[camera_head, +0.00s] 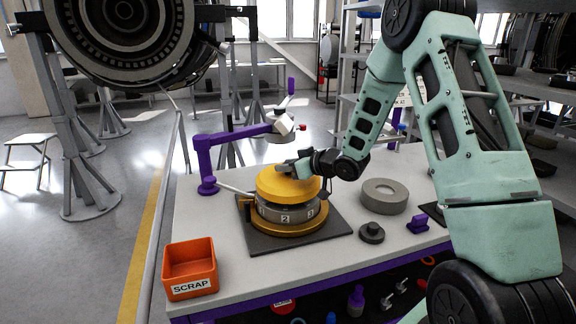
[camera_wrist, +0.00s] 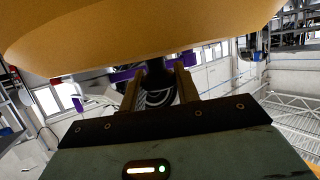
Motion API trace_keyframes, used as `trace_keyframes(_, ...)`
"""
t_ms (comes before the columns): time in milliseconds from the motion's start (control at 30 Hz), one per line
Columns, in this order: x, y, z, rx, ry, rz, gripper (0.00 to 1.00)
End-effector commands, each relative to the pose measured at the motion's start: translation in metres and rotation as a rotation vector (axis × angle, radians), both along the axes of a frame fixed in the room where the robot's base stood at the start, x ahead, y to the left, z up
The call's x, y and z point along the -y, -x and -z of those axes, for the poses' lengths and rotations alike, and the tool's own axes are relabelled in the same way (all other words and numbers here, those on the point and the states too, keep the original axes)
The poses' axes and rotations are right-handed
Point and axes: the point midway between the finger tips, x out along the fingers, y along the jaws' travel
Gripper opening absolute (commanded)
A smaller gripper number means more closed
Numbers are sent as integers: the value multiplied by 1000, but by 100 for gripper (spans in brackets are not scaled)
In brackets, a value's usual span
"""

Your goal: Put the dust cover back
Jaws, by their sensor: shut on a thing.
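The dust cover (camera_head: 286,184) is a round yellow-orange cap. In the head view it sits at the top of a grey numbered ring unit (camera_head: 287,213) with a gold base, on a dark square mat. I cannot tell whether the cover is fully seated. My gripper (camera_head: 303,167) reaches in from the right and is shut on the cover at its upper right side. In the wrist view the cover (camera_wrist: 140,30) fills the top of the picture, with my gripper's fingers (camera_wrist: 160,88) reaching up to it.
An orange SCRAP bin (camera_head: 190,268) stands at the table's front left. A purple jointed stand (camera_head: 207,160) rises behind the unit. A grey ring (camera_head: 384,196), a dark knob-like part (camera_head: 371,233) and a small purple block (camera_head: 418,223) lie to the right. The front middle of the table is clear.

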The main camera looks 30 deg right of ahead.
Motion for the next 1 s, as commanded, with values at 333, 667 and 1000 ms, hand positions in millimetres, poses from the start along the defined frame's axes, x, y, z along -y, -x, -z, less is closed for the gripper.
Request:
trace_keyframes(333,0,0,6,0,0,0,43)
trace_keyframes(667,0,0,5,0,0,0,53)
trace_keyframes(1000,11,30,-17,1,3,4,53)
